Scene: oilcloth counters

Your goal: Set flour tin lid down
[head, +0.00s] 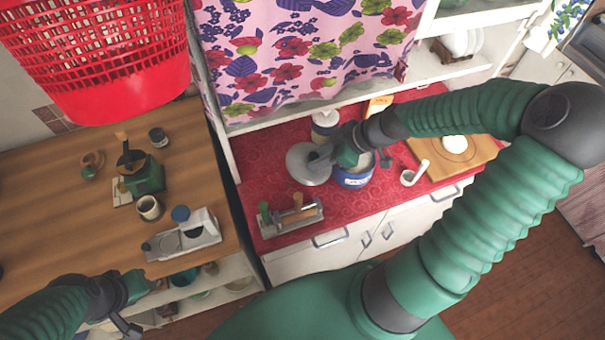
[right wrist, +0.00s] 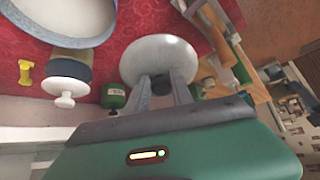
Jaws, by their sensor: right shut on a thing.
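The flour tin lid is a pale grey disc (head: 303,172) over the red counter, left of an open blue-and-white tin (head: 355,181). My right gripper (head: 318,157) is shut on the lid. In the right wrist view both fingers (right wrist: 160,88) meet at the near side of the lid (right wrist: 158,52). The tin's wide rim (right wrist: 62,38) shows at the top left there. I cannot tell whether the lid touches the cloth. My left gripper (head: 124,325) is low at the left, by the wooden counter's front; its jaw opening is unclear.
A tin with a white lid (head: 325,122) stands behind the open tin. A grey rack with a wooden-handled tool (head: 292,218) is at the counter's front left. Red cloth (head: 262,182) is bare left of the lid.

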